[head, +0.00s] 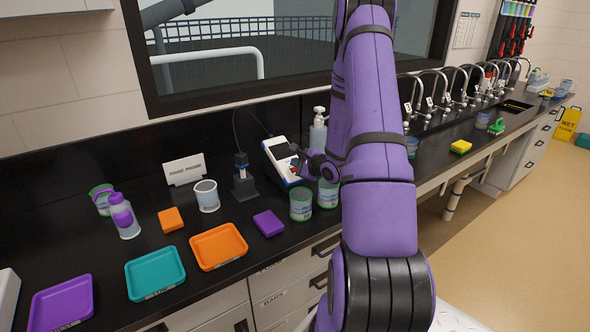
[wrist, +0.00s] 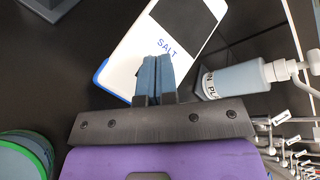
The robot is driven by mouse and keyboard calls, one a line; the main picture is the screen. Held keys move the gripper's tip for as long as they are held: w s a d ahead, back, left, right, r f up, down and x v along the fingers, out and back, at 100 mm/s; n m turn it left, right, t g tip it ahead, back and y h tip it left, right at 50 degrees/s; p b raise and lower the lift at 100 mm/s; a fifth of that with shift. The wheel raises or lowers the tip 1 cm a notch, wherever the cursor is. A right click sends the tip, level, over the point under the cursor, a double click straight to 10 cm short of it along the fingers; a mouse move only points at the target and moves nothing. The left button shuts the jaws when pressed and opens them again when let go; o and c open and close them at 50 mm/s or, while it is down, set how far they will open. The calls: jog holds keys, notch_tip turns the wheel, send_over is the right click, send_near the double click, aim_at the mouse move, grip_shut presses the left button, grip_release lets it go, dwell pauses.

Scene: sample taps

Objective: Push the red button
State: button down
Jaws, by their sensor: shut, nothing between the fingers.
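A white handheld meter (head: 277,153) with a blue edge and a dark screen stands on the black counter in the head view. The red button is not visible in the wrist view, and I cannot tell whether the fingertips touch the meter.
A soap bottle (head: 318,130) stands behind the meter, and green-rimmed tubs (head: 301,205) stand in front of it. A dark probe stand (head: 243,182) is to its left. Orange (head: 219,246), teal (head: 155,273) and purple (head: 62,303) trays lie along the front.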

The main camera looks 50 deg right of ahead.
jog(key=shift+r, duration=0.15)
jog(key=s+r, duration=0.1)
jog(key=r, duration=0.2)
jog(key=s+r, duration=0.1)
jog(key=r, duration=0.1)
jog(key=shift+s+a, duration=0.3)
jog(key=shift+r, duration=0.1)
dwell(0.4)
